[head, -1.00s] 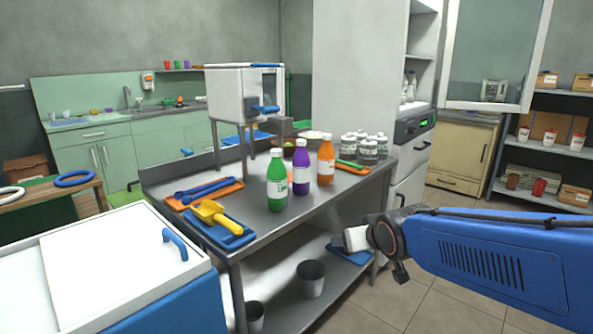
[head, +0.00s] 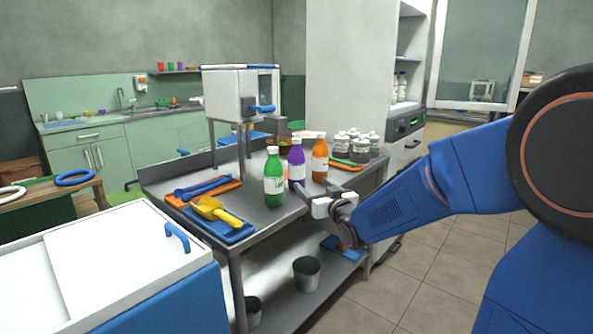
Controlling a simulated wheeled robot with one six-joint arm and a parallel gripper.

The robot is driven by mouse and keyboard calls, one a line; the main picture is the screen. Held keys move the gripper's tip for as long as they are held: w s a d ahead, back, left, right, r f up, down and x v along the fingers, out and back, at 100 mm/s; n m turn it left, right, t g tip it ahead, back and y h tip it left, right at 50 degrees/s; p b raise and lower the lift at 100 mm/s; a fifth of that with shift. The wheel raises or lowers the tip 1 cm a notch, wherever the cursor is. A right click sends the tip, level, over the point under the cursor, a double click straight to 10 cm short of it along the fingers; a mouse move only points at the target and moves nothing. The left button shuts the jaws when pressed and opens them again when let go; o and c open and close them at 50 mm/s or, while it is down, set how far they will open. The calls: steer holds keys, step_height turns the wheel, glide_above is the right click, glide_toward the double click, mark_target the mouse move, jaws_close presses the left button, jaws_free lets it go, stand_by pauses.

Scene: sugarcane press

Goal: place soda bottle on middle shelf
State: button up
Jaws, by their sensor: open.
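Three bottles with white caps stand upright on the steel table (head: 255,225): a green bottle (head: 274,178), a purple bottle (head: 297,165) and an orange bottle (head: 320,160). I cannot tell which is meant by the soda bottle. My gripper (head: 310,195) is open and empty at the table's right front edge, close to the right of the green bottle and in front of the purple and orange ones. A tall white shelf unit (head: 345,80) behind the table has shelves holding white bottles (head: 399,85); which is the middle shelf is unclear.
A yellow scoop (head: 215,212) on a blue tray (head: 235,236) lies left of the bottles. Several lidded jars (head: 360,148) stand behind at right. A white chest (head: 100,270) is at front left. A grey bucket (head: 307,273) is on the lower shelf. Floor at right is clear.

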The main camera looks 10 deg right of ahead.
mark_target(300, 173)
steer(key=w, duration=0.4)
steer(key=w+a, duration=0.1)
steer(key=w, duration=0.4)
steer(key=w+a, duration=0.1)
steer(key=w, duration=0.4)
steer(key=shift+w+a+f, duration=0.1)
steer(key=shift+w+a, duration=0.05)
steer(key=shift+w, duration=0.05)
steer(key=shift+c, duration=0.7)
steer(key=c, duration=1.5)
steer(key=shift+r, duration=0.2)
